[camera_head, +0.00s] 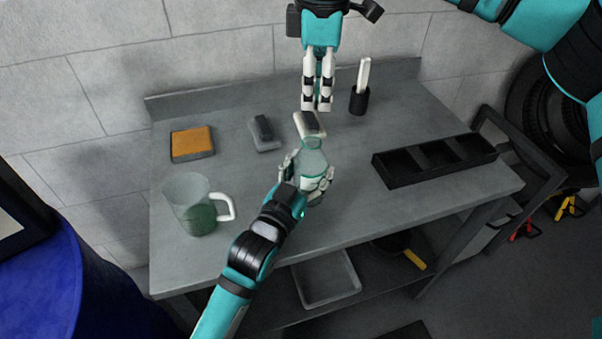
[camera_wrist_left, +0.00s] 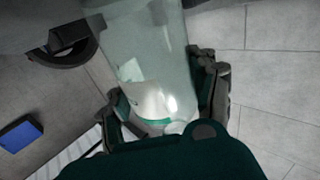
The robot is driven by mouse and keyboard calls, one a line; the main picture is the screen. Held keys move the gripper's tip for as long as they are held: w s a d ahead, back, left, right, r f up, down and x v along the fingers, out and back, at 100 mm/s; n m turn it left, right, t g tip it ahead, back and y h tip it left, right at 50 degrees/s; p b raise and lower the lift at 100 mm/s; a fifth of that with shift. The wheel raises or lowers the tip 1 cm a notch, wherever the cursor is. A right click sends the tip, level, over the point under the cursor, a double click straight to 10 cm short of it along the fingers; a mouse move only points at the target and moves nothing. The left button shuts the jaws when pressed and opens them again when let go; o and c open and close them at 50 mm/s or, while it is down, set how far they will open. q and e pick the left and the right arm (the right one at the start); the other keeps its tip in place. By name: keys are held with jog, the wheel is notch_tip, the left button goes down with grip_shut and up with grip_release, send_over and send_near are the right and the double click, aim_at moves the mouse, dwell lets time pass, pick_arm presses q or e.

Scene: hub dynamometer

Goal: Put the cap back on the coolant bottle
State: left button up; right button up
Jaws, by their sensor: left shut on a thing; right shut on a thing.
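The coolant bottle (camera_head: 312,158) is clear with a greenish tint and stands upright, its narrow neck toward the top. My left gripper (camera_head: 308,178) is shut around its body; the left wrist view shows the clear bottle (camera_wrist_left: 150,45) between the fingers. My right gripper (camera_head: 317,106) points down from above, just behind and above the bottle's neck. Its fingers are close together on a small thing, apparently the cap, which is mostly hidden between them. The bottle and the right fingertips look apart, though the height gap is hard to judge.
A white block with a dark top (camera_head: 309,124) lies behind the bottle. A jug with green liquid (camera_head: 197,210) stands left, near an orange-topped sponge (camera_head: 192,143) and a grey eraser (camera_head: 263,132). A black pen cup (camera_head: 358,100) and a black divided tray (camera_head: 435,162) are at right.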

jog(key=shift+w+d+f, duration=0.1)
jog(key=shift+f, duration=2.5)
jog(key=shift+f, duration=0.1)
jog(key=shift+f, duration=0.8)
jog(key=shift+f, duration=0.55)
